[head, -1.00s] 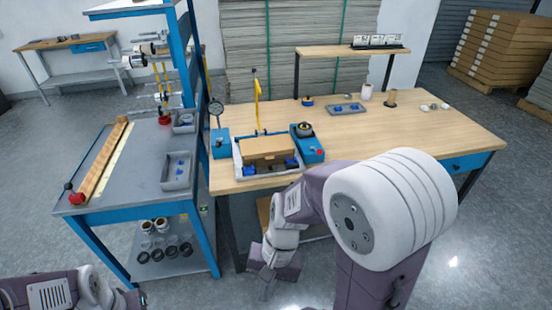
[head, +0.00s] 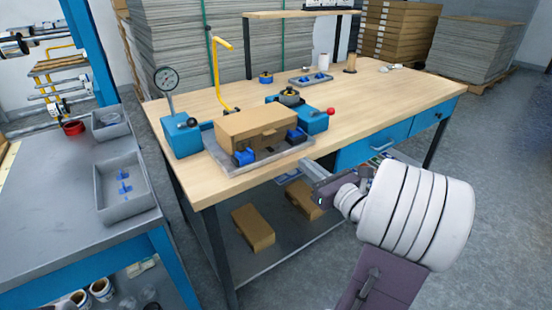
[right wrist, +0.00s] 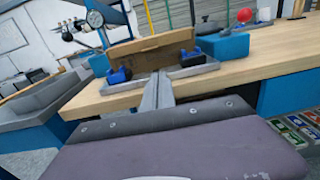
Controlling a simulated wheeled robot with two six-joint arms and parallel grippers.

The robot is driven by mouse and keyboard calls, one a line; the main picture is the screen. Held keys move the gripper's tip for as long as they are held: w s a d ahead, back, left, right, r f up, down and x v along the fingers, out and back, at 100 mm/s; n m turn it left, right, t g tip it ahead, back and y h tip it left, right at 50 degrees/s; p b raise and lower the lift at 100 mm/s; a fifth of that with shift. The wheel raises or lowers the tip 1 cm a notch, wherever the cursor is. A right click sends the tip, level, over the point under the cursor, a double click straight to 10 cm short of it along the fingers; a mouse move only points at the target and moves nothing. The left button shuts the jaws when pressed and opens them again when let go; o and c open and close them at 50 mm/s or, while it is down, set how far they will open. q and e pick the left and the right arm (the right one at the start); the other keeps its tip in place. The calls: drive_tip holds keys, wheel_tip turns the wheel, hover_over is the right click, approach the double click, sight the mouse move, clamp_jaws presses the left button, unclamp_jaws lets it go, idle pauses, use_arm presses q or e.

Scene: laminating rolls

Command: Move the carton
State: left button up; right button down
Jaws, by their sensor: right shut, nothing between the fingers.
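A brown cardboard carton (head: 258,128) sits on a grey fixture plate (head: 222,156) with blue clamps, near the front edge of the wooden bench. It also shows in the right wrist view (right wrist: 152,52), straight ahead beyond my fingers. My right gripper (head: 312,168) is shut and empty, just in front of the bench's front edge and below and right of the carton, apart from it. In the right wrist view its fingers (right wrist: 158,92) are together and point toward the fixture. My left gripper is out of view.
Blue blocks flank the fixture, the left with a dial gauge (head: 166,80), the right with a red knob (head: 331,112). Two more cartons lie on the lower shelf (head: 253,227). A grey side table (head: 50,190) stands left. The wooden bench (head: 400,100) has free room at right.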

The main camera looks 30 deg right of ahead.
drive_tip(key=b, duration=0.2)
approach(272, 137)
drive_tip(key=w, duration=0.5)
drive_tip(key=shift+w+a, duration=0.25)
drive_tip(key=shift+w, duration=0.7)
